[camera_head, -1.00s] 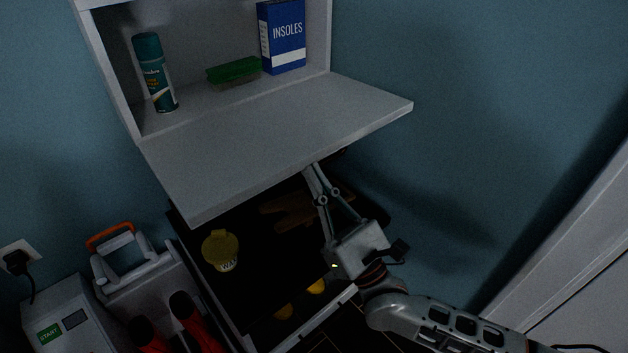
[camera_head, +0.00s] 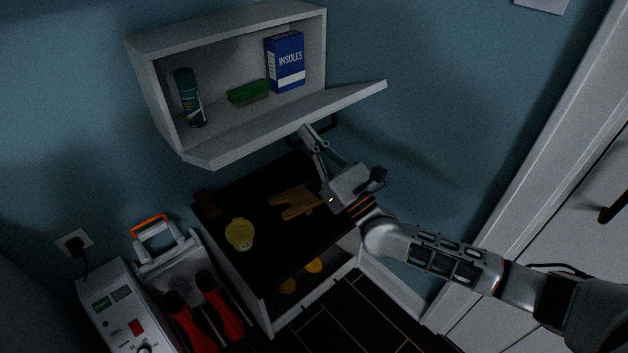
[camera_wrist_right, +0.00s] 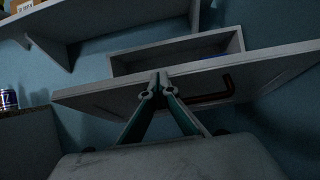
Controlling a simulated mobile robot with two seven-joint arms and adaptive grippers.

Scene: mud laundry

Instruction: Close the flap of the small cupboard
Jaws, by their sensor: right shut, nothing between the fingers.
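The small cupboard (camera_head: 139,66) is a grey wall box with its front open. Its flap (camera_head: 290,125) is hinged along the bottom edge and sticks out toward me, tilted up somewhat. A green spray can (camera_head: 188,97), a green-topped brush (camera_head: 248,92) and a blue insoles box (camera_head: 286,61) stand inside. My right gripper (camera_head: 306,131) is shut and empty, its fingertips under the flap's outer underside. In the right wrist view the fingertips (camera_wrist_right: 159,78) overlap the flap's underside (camera_wrist_right: 105,91), beside a dark bar handle (camera_wrist_right: 215,92). Exact contact is unclear. My left gripper is out of view.
A dark-topped bench (camera_head: 262,262) below holds a yellow-lidded tub (camera_head: 239,234) and a brown wooden piece (camera_head: 294,202). A grey carrier with red-handled items (camera_head: 165,262) and a white machine (camera_head: 120,310) stand left. A white door (camera_head: 560,240) is at right.

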